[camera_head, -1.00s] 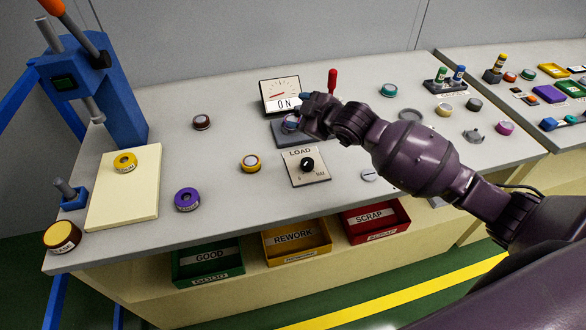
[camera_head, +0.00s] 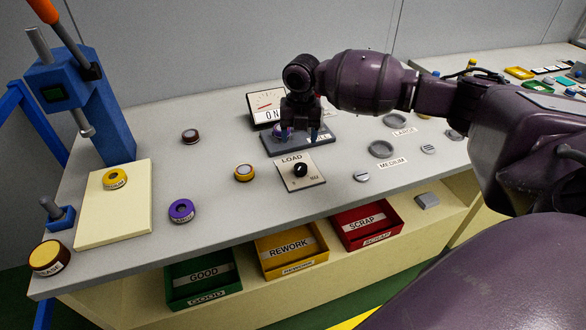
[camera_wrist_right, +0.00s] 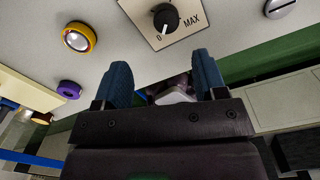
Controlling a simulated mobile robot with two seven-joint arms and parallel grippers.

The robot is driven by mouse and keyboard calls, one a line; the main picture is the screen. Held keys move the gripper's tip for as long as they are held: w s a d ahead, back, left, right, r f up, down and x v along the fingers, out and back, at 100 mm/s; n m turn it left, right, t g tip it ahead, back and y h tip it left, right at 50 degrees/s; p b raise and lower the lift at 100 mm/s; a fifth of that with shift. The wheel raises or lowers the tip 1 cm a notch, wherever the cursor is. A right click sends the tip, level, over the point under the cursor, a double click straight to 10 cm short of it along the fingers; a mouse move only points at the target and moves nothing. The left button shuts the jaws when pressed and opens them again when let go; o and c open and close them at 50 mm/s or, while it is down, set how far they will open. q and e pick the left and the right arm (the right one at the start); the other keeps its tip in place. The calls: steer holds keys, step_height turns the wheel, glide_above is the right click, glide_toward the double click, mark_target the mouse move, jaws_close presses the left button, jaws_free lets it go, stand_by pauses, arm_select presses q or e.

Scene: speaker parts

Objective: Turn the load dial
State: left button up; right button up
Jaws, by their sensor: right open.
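The load dial (camera_head: 300,170) is a black knob on a pale plate (camera_head: 291,184) lettered LOAD, near the middle of the bench. In the right wrist view the knob (camera_wrist_right: 165,17) is at the top, and its white mark points towards 0. My left gripper is not in view.
A gauge (camera_head: 266,105) reading ON stands behind the dial, partly covered by my right arm. A yellow ring part (camera_head: 244,173) lies left of the dial and a grey slotted disc (camera_head: 362,175) right of it. GOOD, REWORK (camera_head: 268,268) and SCRAP bins sit below the front edge.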

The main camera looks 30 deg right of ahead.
mark_target(301, 166)
steer(key=shift+n, duration=0.9)
steer(key=f, duration=0.5)
steer(key=f+b, duration=0.1)
steer(key=f, duration=0.5)
steer(key=shift+s+d+b, duration=0.2)
steer(key=shift+b, duration=0.1)
steer(key=c, duration=0.9)
